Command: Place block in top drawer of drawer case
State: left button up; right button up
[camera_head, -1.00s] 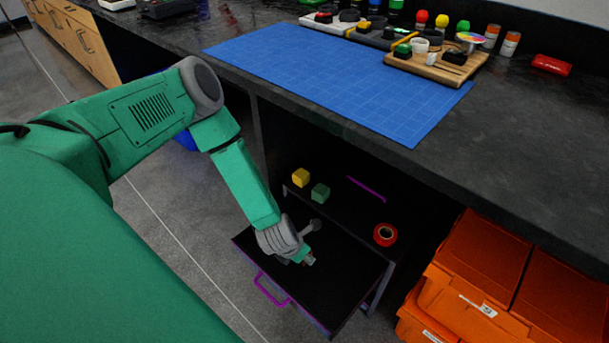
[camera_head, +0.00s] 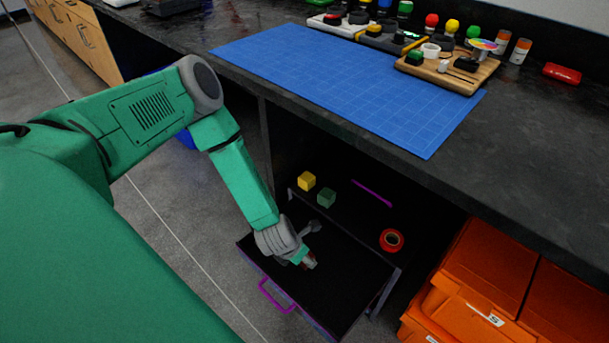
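A drawer case (camera_head: 345,215) stands under the dark counter, with its black top drawer (camera_head: 340,290) pulled out and a purple handle (camera_head: 272,296) on the front. A yellow block (camera_head: 306,181) and a green block (camera_head: 326,197) sit on the case top, behind the open drawer. My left gripper (camera_head: 312,244) is over the open drawer, in front of the two blocks and apart from them. Its fingers look spread with nothing visible between them. I see no block in the visible part of the drawer; my gripper hides some of it. My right gripper is out of view.
A red tape roll (camera_head: 391,239) and a thin purple strip (camera_head: 372,193) are on the case top. Orange bins (camera_head: 490,270) stand to the right. The counter (camera_head: 520,150) overhangs the case and carries a blue mat (camera_head: 350,85) and a wooden board (camera_head: 450,75).

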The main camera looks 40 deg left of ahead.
pick_arm(q)
jog(key=p+v, duration=0.3)
jog(key=v, duration=0.8)
jog(key=s+d+m, duration=0.2)
jog(key=m, duration=0.3)
jog(key=s+d+r+m+g+h, duration=0.1)
jog(key=s+d+m, duration=0.2)
jog(key=m, duration=0.2)
jog(key=s+d+r+m, duration=0.1)
jog(key=s+d+m, duration=0.2)
jog(key=m, duration=0.3)
jog(key=shift+r+g+p, duration=0.2)
jog(key=shift+g+p, duration=0.1)
jog(key=shift+g, duration=0.1)
jog(key=s+a+r+m+g, duration=0.1)
jog(key=s+a+r+m, duration=0.1)
jog(key=m, duration=0.8)
jog(key=s+a+r+m+g+y, duration=0.1)
jog(key=s+a+r+m, duration=0.1)
jog(key=s+m, duration=0.3)
jog(key=a+m, duration=0.1)
jog(key=m, duration=0.3)
jog(key=shift+s+r+m, duration=0.3)
jog(key=shift+r+m, duration=0.1)
jog(key=shift+d, duration=0.1)
